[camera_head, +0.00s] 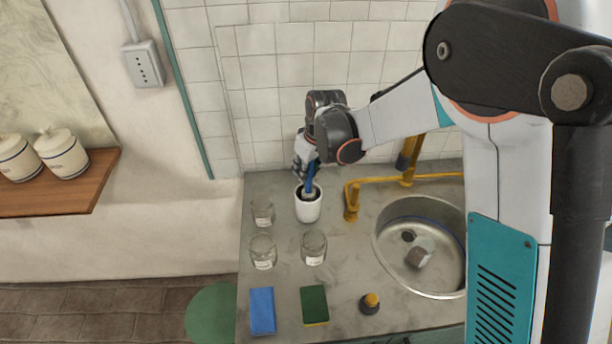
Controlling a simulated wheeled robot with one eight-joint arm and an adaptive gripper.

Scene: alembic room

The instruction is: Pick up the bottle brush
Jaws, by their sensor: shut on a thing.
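The bottle brush (310,176) has a blue handle and stands tilted in a white cup (308,210) at the back of the counter. Its lower end is inside the cup, and its head is mostly hidden there. My gripper (306,165) is above the cup and shut on the upper part of the blue handle. The fingers partly hide the handle's top.
Several clear glass jars (263,252) stand left of and in front of the cup. A blue sponge (262,311), a green sponge (314,305) and a yellow-topped brush (370,302) lie near the front edge.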

